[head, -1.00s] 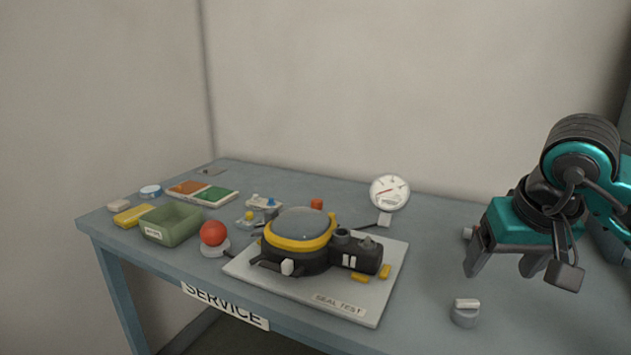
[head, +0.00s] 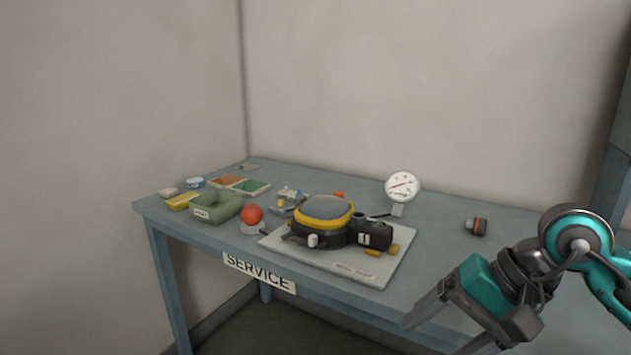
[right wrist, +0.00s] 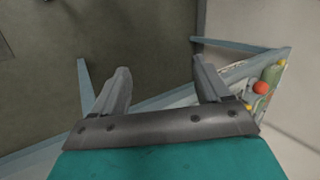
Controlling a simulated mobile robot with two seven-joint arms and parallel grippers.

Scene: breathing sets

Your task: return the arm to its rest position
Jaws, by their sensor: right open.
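My right gripper (head: 436,336) is at the lower right of the head view, in front of the bench's front edge. Its two fingers are apart and point to the lower left, with nothing between them. The right wrist view also shows the spread, empty fingers (right wrist: 160,70), with floor beyond them. My teal right arm (head: 612,285) comes in from the right edge. My left gripper is not in view.
The blue-grey bench (head: 205,245) carries a black and yellow mask (head: 325,212) on a white board (head: 378,275), a round gauge (head: 402,186), a red ball (head: 251,214), a green bin (head: 216,208) and a dark red-banded cylinder (head: 476,226). Floor (right wrist: 60,60) lies open below the gripper.

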